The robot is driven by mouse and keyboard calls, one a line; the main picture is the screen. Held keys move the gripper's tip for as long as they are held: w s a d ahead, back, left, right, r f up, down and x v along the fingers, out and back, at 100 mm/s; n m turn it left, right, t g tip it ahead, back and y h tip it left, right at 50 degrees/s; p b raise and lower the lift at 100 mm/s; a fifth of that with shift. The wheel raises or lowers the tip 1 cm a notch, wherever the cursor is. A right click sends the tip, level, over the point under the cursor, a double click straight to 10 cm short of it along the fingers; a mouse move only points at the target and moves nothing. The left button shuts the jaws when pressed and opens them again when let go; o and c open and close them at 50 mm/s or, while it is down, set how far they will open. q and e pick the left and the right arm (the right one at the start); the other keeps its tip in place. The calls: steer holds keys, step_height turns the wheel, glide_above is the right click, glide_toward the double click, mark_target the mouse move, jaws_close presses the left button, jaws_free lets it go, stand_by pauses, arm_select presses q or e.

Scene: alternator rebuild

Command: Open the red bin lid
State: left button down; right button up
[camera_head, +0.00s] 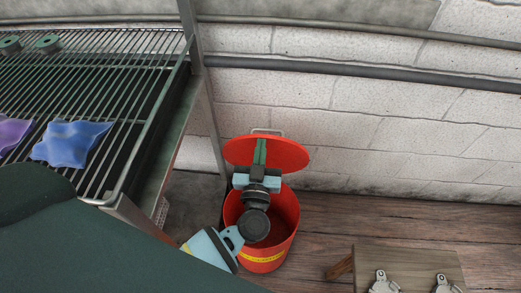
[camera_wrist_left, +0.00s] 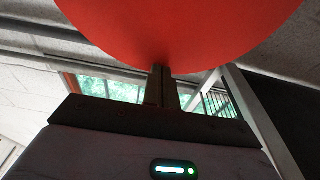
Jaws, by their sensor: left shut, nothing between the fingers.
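The red bin (camera_head: 268,252) stands on the floor by the wall, with a yellow label band on its front. Its red lid (camera_head: 290,152) is raised and tilted up at the back, so the bin's mouth shows open. My left gripper (camera_head: 260,146) is shut and empty, its green fingers in front of the lid's inner face. In the left wrist view the lid (camera_wrist_left: 180,30) fills the top, and the shut fingertips (camera_wrist_left: 162,70) reach its edge; I cannot tell whether they touch. My right gripper is in neither view.
A wire shelf rack (camera_head: 100,100) stands at the left, holding a blue cloth (camera_head: 70,143), a purple cloth (camera_head: 12,133) and green round parts. A wooden box with metal clips (camera_head: 410,262) is at the lower right. Wood floor (camera_head: 330,220) right of the bin is clear.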

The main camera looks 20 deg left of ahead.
arm_select(q)
steer(key=shift+g, duration=0.7)
steer(key=w+p, duration=0.1)
steer(key=p, duration=0.1)
steer(key=w+r+p, duration=0.1)
steer(key=w+a+p, duration=0.1)
steer(key=p, duration=0.1)
steer(key=shift+w+r+p, duration=0.3)
steer(key=shift+w, duration=0.05)
steer(key=shift+w+a+f+h, duration=0.15)
steer(key=shift+w+a, duration=0.05)
steer(key=shift+w, duration=0.45)
steer(key=shift+w+a+f+h, duration=0.15)
steer(key=shift+w, duration=0.45)
